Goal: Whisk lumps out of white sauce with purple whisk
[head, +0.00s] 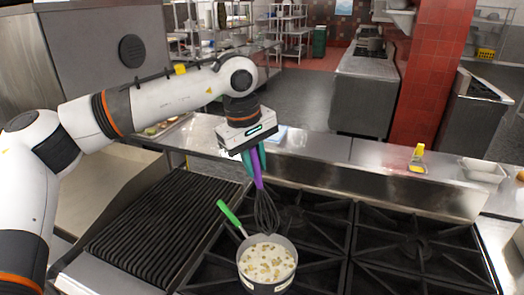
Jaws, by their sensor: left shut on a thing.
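A pot of white sauce (267,262) with several brownish lumps sits on the black stove grate near the bottom of the head view. The whisk's dark wire head hangs down just above and behind the pot, and appears to be outside the sauce. My right gripper is not in view.
A ribbed black grill (150,225) lies left of the pot. Empty burner grates (415,250) extend to the right. A yellow-labelled bottle (417,155) and a white tray (481,170) stand on the steel ledge behind. A red tiled pillar (432,75) rises farther back.

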